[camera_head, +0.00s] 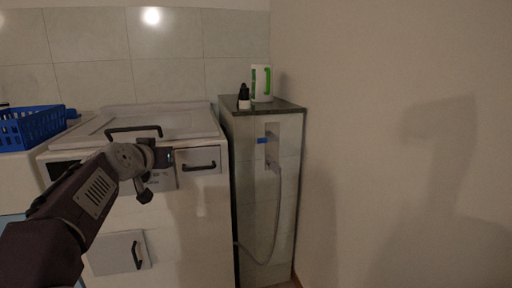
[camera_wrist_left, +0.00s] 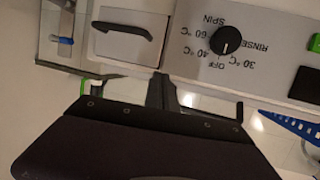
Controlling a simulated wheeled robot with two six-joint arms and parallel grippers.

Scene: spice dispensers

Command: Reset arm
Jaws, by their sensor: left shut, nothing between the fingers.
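My left arm comes in from the left in the head view. Its gripper (camera_head: 167,157) is in front of the washing machine's control panel, near the drawer's dark handle (camera_head: 199,167). In the left wrist view the gripper's dark fingers (camera_wrist_left: 162,92) are together with nothing between them. That view shows the panel upside down, with a black dial (camera_wrist_left: 226,40) and the drawer handle (camera_wrist_left: 122,31) beyond the fingers. The gripper looks apart from both. My right gripper is not in view.
The white washing machine (camera_head: 205,205) has a lid with a dark handle (camera_head: 134,131) on top. A tiled pillar (camera_head: 256,215) with a hose stands to its right, bearing a white-green container (camera_head: 261,83) and small bottle (camera_head: 243,98). A blue basket (camera_head: 32,127) is at left.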

